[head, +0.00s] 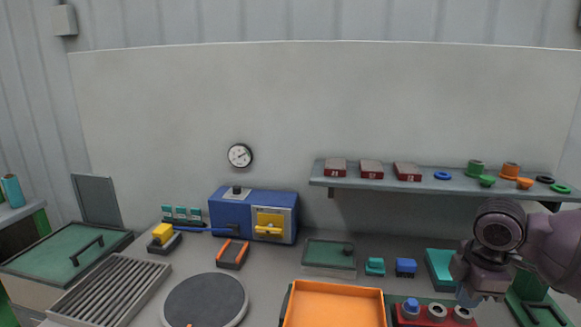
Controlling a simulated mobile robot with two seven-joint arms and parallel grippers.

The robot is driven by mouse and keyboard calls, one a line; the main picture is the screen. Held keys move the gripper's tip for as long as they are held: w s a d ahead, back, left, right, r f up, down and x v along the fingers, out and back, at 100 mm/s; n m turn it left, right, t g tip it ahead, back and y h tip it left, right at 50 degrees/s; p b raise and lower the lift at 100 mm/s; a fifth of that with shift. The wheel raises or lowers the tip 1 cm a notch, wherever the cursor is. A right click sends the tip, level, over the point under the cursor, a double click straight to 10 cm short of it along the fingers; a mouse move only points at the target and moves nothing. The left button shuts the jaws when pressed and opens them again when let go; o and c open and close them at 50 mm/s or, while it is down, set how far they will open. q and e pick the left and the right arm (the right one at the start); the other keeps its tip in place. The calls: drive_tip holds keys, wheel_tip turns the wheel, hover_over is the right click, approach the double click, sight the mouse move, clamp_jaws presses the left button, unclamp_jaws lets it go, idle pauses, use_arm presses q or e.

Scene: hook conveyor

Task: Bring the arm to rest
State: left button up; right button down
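My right arm comes in from the right edge, and its gripper (468,294) points down over the right part of the bench. It is in front of a teal tray (439,266) and just above the right side of a red block (408,319) that bears round pieces. The fingers are small and dark, so I cannot tell whether they are open or shut, or whether they touch anything. My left gripper is not in view.
An orange tray (333,291) stands at the front middle. A round dark plate (206,301) and a ribbed rack (108,291) lie to its left. A blue box (231,211) with a yellow handle stands behind. A wall shelf (345,181) holds small parts above my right arm.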

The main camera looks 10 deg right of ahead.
drive_tip(key=s+a+f+m+t+y, duration=0.1)
drive_tip(key=s+a+f+m, duration=0.1)
drive_tip(key=s+a+f, duration=0.35)
drive_tip(key=s+a+f+m+t+y, duration=0.1)
drive_tip(key=s+a+f+m, duration=0.1)
drive_tip(key=a+f, duration=0.55)
drive_tip(key=s+d+f+m+t+h, duration=0.1)
drive_tip(key=s+f+m+h, duration=0.1)
drive_tip(key=s+m, duration=0.4)
drive_tip(key=s+d+f+m+h, duration=0.1)
drive_tip(key=s+f+m, duration=0.25)
drive_tip(key=s, duration=0.35)
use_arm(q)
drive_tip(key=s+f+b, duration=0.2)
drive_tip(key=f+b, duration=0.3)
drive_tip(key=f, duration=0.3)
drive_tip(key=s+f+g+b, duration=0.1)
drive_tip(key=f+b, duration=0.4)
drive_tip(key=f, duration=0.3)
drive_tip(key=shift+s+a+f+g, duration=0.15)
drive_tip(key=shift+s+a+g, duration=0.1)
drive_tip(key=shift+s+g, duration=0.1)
use_arm(e)
drive_tip(key=w+f+t, duration=0.3)
drive_tip(key=f, duration=0.7)
drive_tip(key=w+f+t, duration=0.3)
drive_tip(key=f+t, duration=0.1)
drive_tip(key=f, duration=0.7)
drive_tip(key=shift+d+y, duration=0.15)
drive_tip(key=shift+y, duration=0.15)
